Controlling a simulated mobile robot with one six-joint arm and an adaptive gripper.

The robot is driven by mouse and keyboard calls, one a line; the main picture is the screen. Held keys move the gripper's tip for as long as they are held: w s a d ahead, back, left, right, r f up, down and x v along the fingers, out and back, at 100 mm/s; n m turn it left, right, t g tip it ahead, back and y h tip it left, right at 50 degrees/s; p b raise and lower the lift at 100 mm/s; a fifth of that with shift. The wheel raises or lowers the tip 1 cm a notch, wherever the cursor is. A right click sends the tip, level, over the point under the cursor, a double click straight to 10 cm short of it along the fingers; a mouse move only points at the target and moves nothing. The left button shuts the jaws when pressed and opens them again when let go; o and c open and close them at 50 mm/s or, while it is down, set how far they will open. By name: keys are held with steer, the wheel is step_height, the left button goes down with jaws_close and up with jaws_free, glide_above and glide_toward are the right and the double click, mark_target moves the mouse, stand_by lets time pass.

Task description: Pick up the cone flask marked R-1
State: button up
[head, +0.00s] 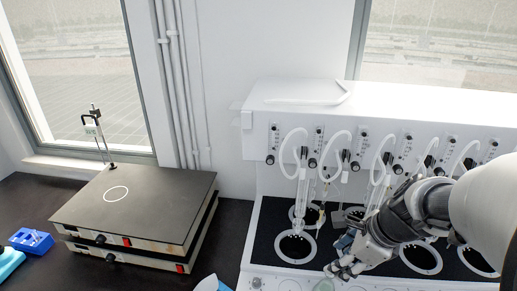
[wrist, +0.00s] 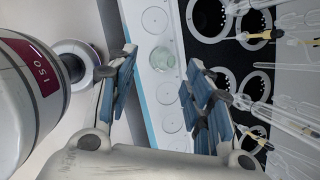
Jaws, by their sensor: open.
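A clear, greenish glass vessel (wrist: 163,58), seen from above, stands on the white front ledge of the distiller. It appears to be the cone flask, but no R-1 mark can be read. In the head view a small part of a greenish glass thing (head: 325,285) shows at the bottom edge, just left of my gripper. My gripper (head: 343,268) is over the distiller's front ledge. In the wrist view my gripper (wrist: 161,72) is open, its blue-padded fingers apart, with the vessel seen between their tips. Nothing is held.
The white distiller (head: 300,93) has a row of round black wells, glass tubes and hoses close to my arm. A flat hotplate (head: 130,205) stands at left on the dark bench. A blue rack (head: 32,240) sits at far left. Bench between them is partly clear.

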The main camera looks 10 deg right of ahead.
steer(key=w+d+f+m, duration=0.2)
steer(key=d+m, duration=0.2)
steer(key=d, duration=0.2)
steer(key=m+b, duration=0.1)
steer(key=b, duration=0.3)
glide_above(327, 284)
steer(key=d, duration=0.2)
step_height(327, 284, down, 11)
steer(key=shift+s+a+f, duration=0.1)
steer(key=shift+s+f, duration=0.05)
steer(key=b+x, duration=0.2)
steer(key=x, duration=0.3)
steer(key=shift+b, duration=0.4)
jaws_close()
